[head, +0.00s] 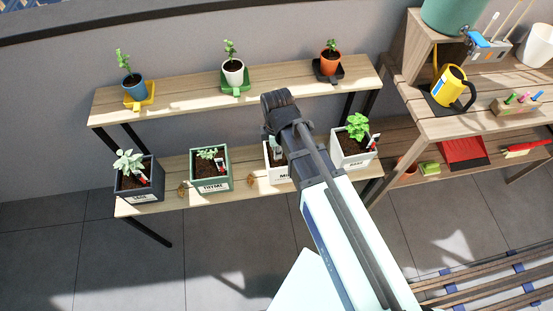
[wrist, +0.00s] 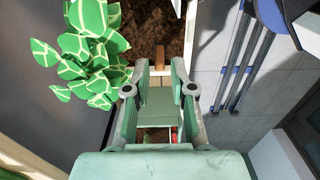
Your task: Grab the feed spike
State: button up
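Small red-and-white tags, likely feed spikes, stand in several planters in the head view: in the dark sage planter (head: 141,196), the green thyme planter (head: 212,185) and the white planter (head: 354,160) at right. My gripper (wrist: 160,70) is at another white planter (head: 279,176), largely hidden behind my arm in the head view. In the wrist view its two fingers stand apart over dark soil (wrist: 150,22), beside a leafy plant (wrist: 88,55). A small red-and-white patch (wrist: 147,136) shows low between the fingers; I cannot tell what it is, and no grip shows.
The upper shelf (head: 190,90) holds a blue pot (head: 133,88), a white pot (head: 233,72) and an orange pot (head: 330,62). A bench at right holds a yellow watering can (head: 451,87). Grey floor (head: 230,250) lies clear in front of the shelves.

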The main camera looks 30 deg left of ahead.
jog(key=shift+f, duration=1.95)
grip_shut()
jog(key=shift+r, duration=0.1)
